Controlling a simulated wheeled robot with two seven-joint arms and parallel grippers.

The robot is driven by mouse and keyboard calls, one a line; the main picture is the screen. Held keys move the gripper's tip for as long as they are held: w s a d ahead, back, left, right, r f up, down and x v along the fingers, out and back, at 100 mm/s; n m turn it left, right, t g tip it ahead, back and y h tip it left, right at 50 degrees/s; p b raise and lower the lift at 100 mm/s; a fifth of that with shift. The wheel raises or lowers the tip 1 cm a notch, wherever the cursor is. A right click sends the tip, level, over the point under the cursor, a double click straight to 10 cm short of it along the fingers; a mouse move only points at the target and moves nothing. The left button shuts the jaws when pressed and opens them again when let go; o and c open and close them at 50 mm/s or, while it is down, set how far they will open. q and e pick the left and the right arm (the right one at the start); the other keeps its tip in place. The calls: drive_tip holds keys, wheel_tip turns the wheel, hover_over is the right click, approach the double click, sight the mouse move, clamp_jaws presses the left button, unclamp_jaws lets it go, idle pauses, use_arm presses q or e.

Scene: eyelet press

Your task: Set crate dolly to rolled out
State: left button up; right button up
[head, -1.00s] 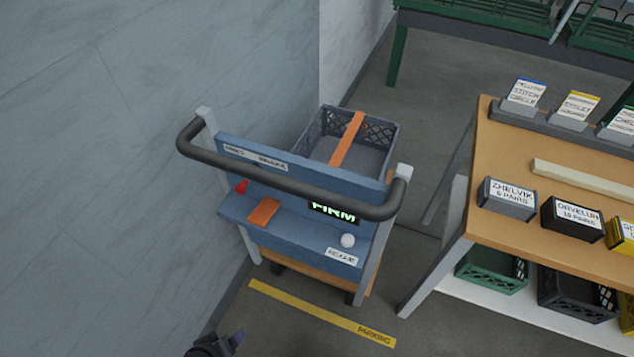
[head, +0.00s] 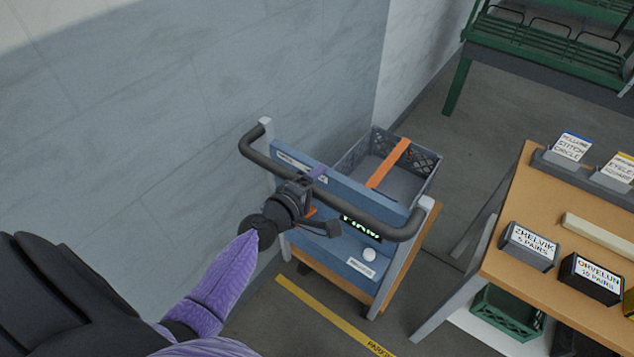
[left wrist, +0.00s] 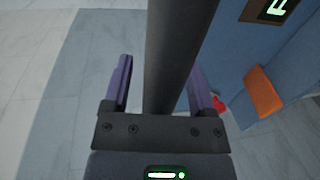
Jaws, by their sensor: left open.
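The crate dolly (head: 330,258) stands between the wall and the workbench, with a blue panel, grey posts and a dark curved handlebar (head: 383,226). A grey crate (head: 427,165) with an orange strap sits behind the panel. My left gripper (head: 318,200) is at the handlebar, left of its middle. In the left wrist view the bar (left wrist: 176,60) runs between the two open purple fingers (left wrist: 160,82), with a visible gap on the left side. The gripper hides part of the panel and the red piece, which shows in the left wrist view. My right gripper is not in view.
A yellow floor line (head: 325,312) lies in front of the dolly. The wooden workbench (head: 540,190) with labelled bins stands close at the right. A green rack (head: 530,55) is at the back right. The grey wall (head: 190,120) is close on the left.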

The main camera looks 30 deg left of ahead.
use_arm(q)
drive_tip(key=shift+c, duration=0.3)
clamp_jaws()
idle(1.2)
